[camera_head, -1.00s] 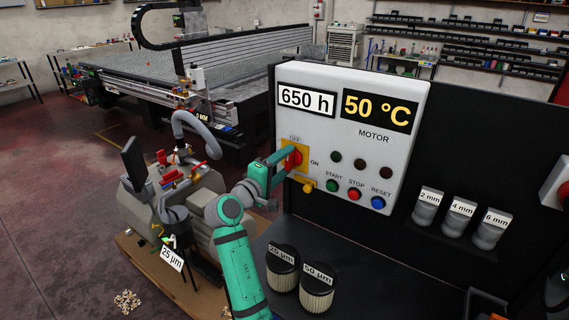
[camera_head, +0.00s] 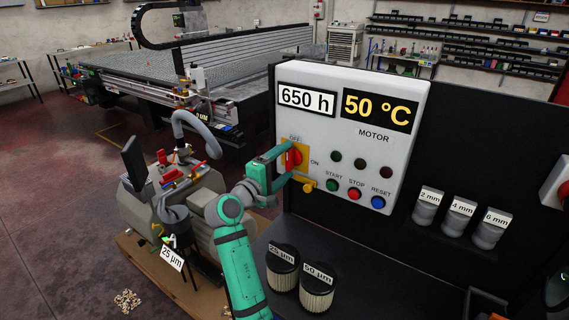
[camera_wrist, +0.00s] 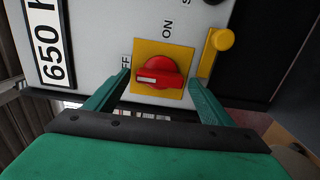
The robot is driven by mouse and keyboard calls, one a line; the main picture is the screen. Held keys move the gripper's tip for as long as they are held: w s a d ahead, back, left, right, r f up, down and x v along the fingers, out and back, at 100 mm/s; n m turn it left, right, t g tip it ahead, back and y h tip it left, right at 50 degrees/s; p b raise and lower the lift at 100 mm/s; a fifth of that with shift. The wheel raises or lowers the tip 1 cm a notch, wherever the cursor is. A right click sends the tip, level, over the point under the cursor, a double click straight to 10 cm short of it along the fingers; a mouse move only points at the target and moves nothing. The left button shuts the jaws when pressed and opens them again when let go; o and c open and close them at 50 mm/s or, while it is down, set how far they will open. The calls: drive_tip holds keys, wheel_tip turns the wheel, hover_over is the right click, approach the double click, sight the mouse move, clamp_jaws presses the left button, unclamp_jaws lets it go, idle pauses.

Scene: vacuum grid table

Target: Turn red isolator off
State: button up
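The red isolator (camera_head: 295,157) is a rotary knob on a yellow plate on the white control box. In the wrist view the knob (camera_wrist: 157,72) has a white mark, and its handle points left, towards the partly covered OFF label (camera_wrist: 126,62). The ON label (camera_wrist: 168,27) is above it there. My gripper (camera_head: 287,163) is at the plate with its fingers on opposite sides of the knob. In the wrist view my gripper (camera_wrist: 161,82) is open, with gaps between both fingers and the knob.
A yellow peg (camera_head: 307,187) sticks out at the plate's lower right, close to one finger. START (camera_head: 332,185), STOP (camera_head: 354,194) and RESET (camera_head: 378,202) buttons are to the right. Two filters (camera_head: 282,271) stand on the dark shelf below. A grey pump (camera_head: 215,230) is at left.

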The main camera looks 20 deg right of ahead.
drive_tip(key=v, duration=1)
drive_tip(key=shift+s+a, duration=0.3)
